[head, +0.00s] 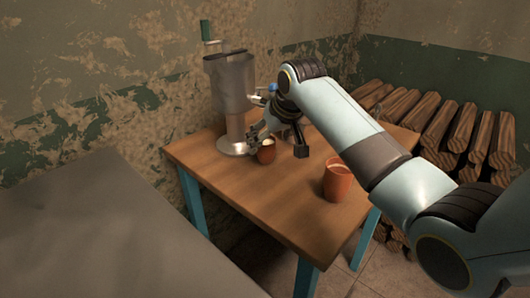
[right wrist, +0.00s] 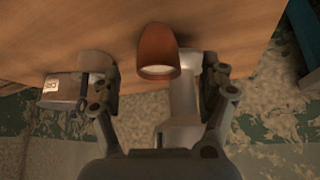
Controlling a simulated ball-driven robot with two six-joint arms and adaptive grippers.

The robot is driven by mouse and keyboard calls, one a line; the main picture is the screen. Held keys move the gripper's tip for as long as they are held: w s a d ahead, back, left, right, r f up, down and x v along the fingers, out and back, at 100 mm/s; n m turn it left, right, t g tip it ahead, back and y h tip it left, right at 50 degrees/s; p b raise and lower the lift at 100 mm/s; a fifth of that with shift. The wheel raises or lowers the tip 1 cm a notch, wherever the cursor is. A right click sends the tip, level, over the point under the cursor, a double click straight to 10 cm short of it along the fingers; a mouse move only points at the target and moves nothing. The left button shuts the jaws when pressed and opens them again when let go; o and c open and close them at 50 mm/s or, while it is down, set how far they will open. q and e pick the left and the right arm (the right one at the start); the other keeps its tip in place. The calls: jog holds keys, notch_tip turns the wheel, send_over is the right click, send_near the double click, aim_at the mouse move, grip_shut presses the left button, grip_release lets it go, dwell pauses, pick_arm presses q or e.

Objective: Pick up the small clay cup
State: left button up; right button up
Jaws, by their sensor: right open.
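The small clay cup (head: 267,155) stands on the wooden table, brown with a pale content at its mouth. My right gripper (head: 277,146) is open at the cup, one finger near its left side and the other off to its right. My left gripper is not in view.
A metal machine (head: 232,95) with a round base stands just behind the cup. A larger clay cup (head: 337,182) stands near the table's right edge, below my right arm. The wooden table (head: 250,190) is clear at the front. Stacked logs (head: 460,130) lie behind at right.

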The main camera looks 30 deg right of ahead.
aim_at(267, 146)
jog(key=b+x, duration=0.1)
jog(key=x, duration=0.3)
jog(key=shift+d, duration=0.1)
jog(key=shift+w+f, duration=0.2)
jog(key=shift+f, duration=0.2)
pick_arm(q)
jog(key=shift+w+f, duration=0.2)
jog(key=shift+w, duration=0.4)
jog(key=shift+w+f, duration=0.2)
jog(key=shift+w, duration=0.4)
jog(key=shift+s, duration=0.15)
pick_arm(e)
jog(key=shift+r, duration=0.1)
jog(key=c, duration=1.5)
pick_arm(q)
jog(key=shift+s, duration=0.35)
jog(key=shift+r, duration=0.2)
pick_arm(e)
jog(key=shift+r, duration=0.1)
